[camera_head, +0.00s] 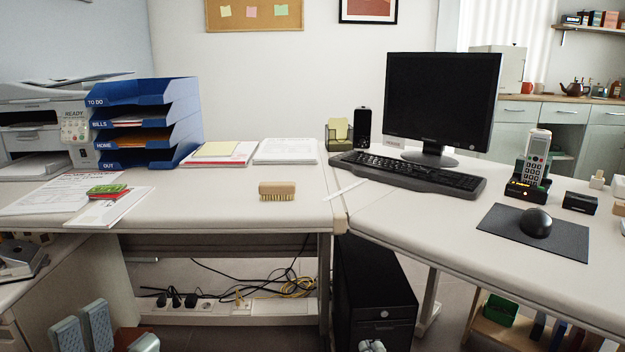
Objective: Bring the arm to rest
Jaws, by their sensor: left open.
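My left gripper (100,330) appears low at the bottom left corner, in front of the desk and below its top. Its grey finger parts show there, open, with nothing seen between them, and the frame's lower edge cuts the rest off. It is apart from the things on the desk.
A wooden brush (277,191) lies near the front edge of the desk (225,215). Blue trays (150,92), a green-and-red block (107,190), a keyboard (410,174), a monitor (442,100), a phone (532,160) and a mouse (536,223) stand around it.

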